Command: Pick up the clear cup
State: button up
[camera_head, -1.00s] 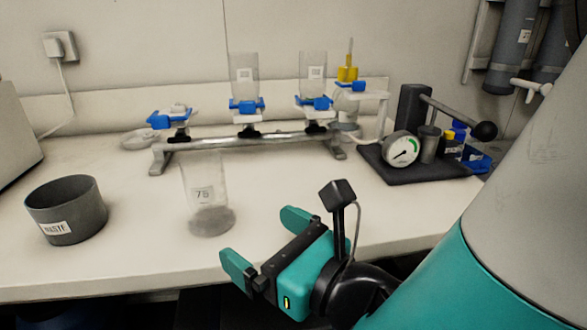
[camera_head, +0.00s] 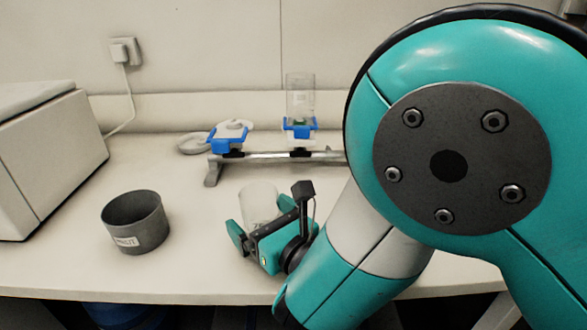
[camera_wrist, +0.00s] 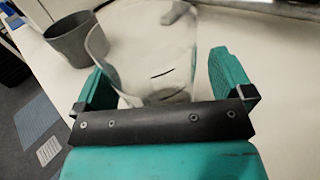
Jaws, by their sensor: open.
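The clear cup (camera_head: 258,201) stands upright on the bench, partly hidden behind my gripper. My gripper (camera_head: 262,221) is open, with its two teal fingers reaching to either side of the cup. In the wrist view the clear cup (camera_wrist: 152,55) rises between the open fingers of my gripper (camera_wrist: 165,85). The left finger shows through or beside the clear wall, and I cannot tell whether it touches. A gap shows between the cup and the right finger. The cup's label is not readable now.
A dark grey waste pot (camera_head: 135,222) stands to the left of the cup; it also shows in the wrist view (camera_wrist: 72,38). A metal rail rack (camera_head: 262,158) with blue clamps stands behind. A grey box (camera_head: 50,155) is at far left. My arm hides the right side.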

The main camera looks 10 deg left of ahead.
jog(key=shift+a, duration=0.15)
jog(key=shift+c, duration=0.2)
jog(key=c, duration=1)
jog(key=shift+r, duration=0.15)
